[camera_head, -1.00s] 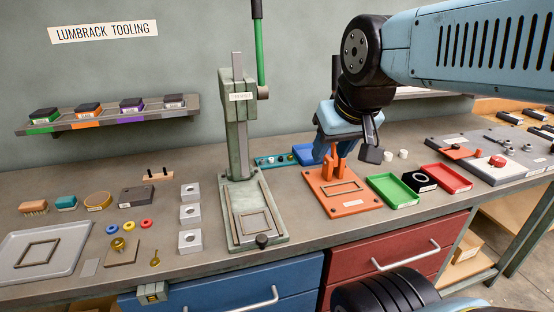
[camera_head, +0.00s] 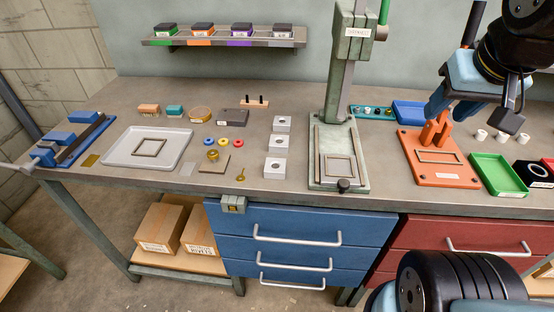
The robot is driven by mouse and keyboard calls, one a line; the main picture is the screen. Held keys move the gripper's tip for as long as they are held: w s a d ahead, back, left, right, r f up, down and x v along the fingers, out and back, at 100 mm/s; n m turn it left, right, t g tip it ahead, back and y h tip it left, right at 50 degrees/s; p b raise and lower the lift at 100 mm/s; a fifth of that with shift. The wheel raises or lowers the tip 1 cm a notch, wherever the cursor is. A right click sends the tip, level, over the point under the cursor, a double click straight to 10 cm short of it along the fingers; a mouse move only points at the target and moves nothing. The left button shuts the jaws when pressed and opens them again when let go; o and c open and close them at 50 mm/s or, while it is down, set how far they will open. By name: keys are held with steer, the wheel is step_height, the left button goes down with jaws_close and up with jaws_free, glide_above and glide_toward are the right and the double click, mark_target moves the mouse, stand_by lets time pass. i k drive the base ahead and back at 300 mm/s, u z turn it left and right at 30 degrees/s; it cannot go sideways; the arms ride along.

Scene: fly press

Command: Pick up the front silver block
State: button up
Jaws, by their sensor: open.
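Three silver blocks with round holes stand in a row on the bench, left of the green fly press. The front silver block (camera_head: 275,167) is nearest the bench's front edge. The middle silver block (camera_head: 278,144) and the back silver block (camera_head: 282,124) stand behind it, with small gaps between them. My gripper (camera_head: 474,124) hangs at the right, above the orange fixture's area, well apart from the blocks. Its fingers are spread and nothing shows between them.
The green fly press (camera_head: 339,180) stands just right of the blocks. Left of them lie a brass spoon-like piece (camera_head: 241,174), a flat brown plate (camera_head: 214,164) and a grey tray (camera_head: 120,154). An orange fixture (camera_head: 436,172) and a green tray (camera_head: 497,174) are at right.

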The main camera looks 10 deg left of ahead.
mark_target(269, 172)
steer(key=u, duration=0.35)
steer(key=i, duration=0.15)
steer(key=z, duration=2.85)
steer(key=k, duration=2.55)
steer(key=u, duration=0.75)
